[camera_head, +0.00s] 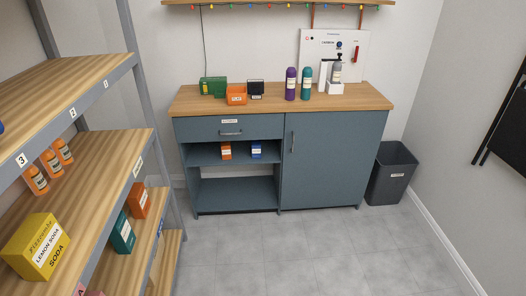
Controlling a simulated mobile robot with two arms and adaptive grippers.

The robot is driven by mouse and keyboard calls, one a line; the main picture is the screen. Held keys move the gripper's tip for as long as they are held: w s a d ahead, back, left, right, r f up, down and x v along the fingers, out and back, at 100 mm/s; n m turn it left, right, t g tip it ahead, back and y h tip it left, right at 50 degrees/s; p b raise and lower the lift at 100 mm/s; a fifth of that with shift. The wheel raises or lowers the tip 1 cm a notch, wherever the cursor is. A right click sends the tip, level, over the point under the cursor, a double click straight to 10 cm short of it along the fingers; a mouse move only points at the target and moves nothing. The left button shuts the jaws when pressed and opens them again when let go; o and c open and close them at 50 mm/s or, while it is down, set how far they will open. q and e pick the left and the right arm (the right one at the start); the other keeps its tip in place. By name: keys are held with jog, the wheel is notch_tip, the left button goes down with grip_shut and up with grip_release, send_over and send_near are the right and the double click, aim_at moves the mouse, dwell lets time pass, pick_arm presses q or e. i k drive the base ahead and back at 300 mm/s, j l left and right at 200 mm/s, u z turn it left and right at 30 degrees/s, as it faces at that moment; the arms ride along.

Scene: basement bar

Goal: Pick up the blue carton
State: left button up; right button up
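A small blue carton (256,150) with a white label stands upright on the upper open shelf of the blue-grey cabinet (234,190). A small orange carton (226,151) stands to its left on the same shelf, with a gap between them. A teal carton (123,235) stands on a lower level of the wooden shelving rack at the left. Neither of my grippers shows in the head view, so their state cannot be seen.
The rack (90,170) on the left also holds a yellow soda box (36,246) and orange bottles (50,163). Bottles and boxes stand on the cabinet's wooden top (195,103). A dark bin (391,173) stands right of the cabinet. The grey floor (300,250) before it is clear.

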aim_at(255, 145)
jog(key=i+l, duration=0.25)
jog(key=i, duration=0.25)
jog(key=i+l, duration=0.25)
jog(key=i, duration=0.25)
jog(key=i+l+u, duration=0.1)
jog(key=i, duration=0.4)
jog(key=l, duration=0.15)
